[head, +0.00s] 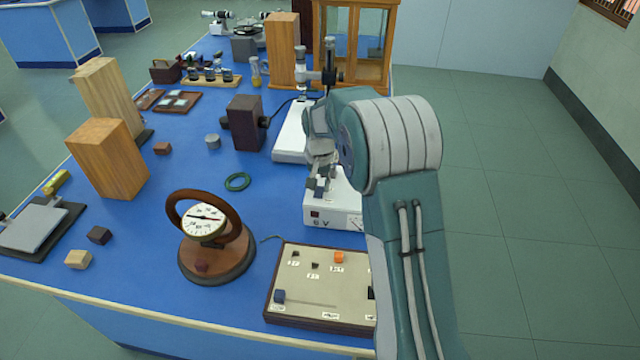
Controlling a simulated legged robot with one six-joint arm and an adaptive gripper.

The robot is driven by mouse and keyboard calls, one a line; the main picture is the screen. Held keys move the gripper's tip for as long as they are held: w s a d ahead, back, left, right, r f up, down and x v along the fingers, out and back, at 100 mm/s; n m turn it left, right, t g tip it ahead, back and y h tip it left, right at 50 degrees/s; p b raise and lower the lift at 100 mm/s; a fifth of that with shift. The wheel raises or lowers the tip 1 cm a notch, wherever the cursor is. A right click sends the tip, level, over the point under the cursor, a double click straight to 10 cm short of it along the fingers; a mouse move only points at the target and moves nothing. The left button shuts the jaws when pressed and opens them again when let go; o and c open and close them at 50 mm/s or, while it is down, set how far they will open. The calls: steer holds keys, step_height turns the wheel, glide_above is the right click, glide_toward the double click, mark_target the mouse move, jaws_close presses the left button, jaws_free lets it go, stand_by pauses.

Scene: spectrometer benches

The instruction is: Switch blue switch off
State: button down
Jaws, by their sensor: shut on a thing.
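A beige control panel (305,278) in a dark frame lies at the table's front edge. A small dark blue block (279,296), the only blue control I make out, sits on its lower left corner, at the left of a thin slot. My gripper (318,187) is well behind the panel, just above the white box marked 6 V (345,219), and apart from the blue block. Its fingers look closed together. What they hold is too small to make out. My arm covers the panel's right edge.
An orange control (339,257) and small black ones share the panel. A round dial instrument (205,220) with a wooden ring stands left of it. Two wooden blocks (108,160) (105,92) stand further left. A green ring (237,181) lies mid-table. The floor at right is clear.

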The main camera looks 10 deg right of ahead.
steer(key=shift+s+a+t, duration=0.1)
steer(key=shift+t, duration=0.4)
steer(key=shift+s+r+t+h, duration=0.1)
steer(key=shift+s+t+h, duration=0.1)
steer(key=shift+t+h, duration=0.7)
steer(key=shift+c, duration=2.2)
jaws_free()
steer(key=shift+a, duration=0.1)
